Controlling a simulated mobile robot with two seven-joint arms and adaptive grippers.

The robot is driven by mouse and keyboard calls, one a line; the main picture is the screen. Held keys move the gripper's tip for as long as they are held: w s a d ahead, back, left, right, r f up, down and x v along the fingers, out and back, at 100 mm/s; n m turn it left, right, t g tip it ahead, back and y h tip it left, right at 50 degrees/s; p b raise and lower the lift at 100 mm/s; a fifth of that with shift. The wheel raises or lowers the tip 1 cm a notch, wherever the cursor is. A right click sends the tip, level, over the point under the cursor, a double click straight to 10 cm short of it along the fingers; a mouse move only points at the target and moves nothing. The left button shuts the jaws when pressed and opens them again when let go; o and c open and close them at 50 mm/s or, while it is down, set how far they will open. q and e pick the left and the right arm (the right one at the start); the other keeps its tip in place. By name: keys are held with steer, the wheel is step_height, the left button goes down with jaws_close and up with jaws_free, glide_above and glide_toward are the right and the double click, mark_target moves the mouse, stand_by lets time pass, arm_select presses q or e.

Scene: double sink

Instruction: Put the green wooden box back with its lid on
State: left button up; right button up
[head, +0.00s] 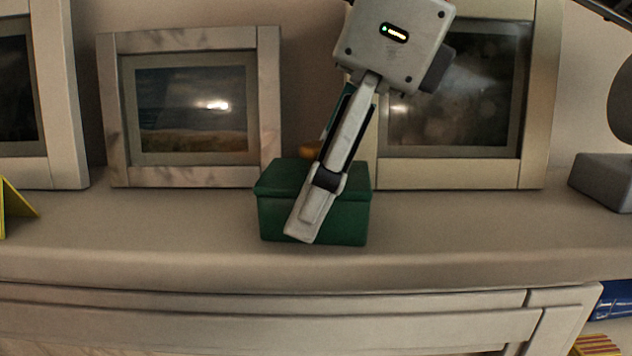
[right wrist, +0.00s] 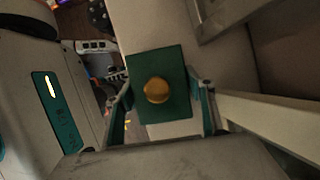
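The green wooden box (head: 345,218) stands upright on the mantel shelf, in front of the picture frames. Its green lid (head: 283,178) is on top, and the lid's round golden knob (right wrist: 156,90) shows in the right wrist view. My right gripper (head: 318,198) reaches down over the box, tilted, with one finger in front of it and the other mostly hidden behind. In the right wrist view the spread fingers stand on either side of the lid. A firm grip on the box is not visible. My left gripper is not in view.
A marble-look frame (head: 120,110) and a cream frame (head: 540,110) stand close behind the box. A grey base (head: 600,180) stands at the right, a yellow folded object (head: 16,208) at the left. The shelf (head: 160,225) is clear on both sides of the box.

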steer(key=shift+o, duration=0.4)
steer(key=shift+r, duration=0.15)
steer(key=shift+d+r, duration=0.15)
steer(key=shift+r, duration=0.2)
steer(key=v, duration=1.1)
steer(key=shift+r, duration=0.1)
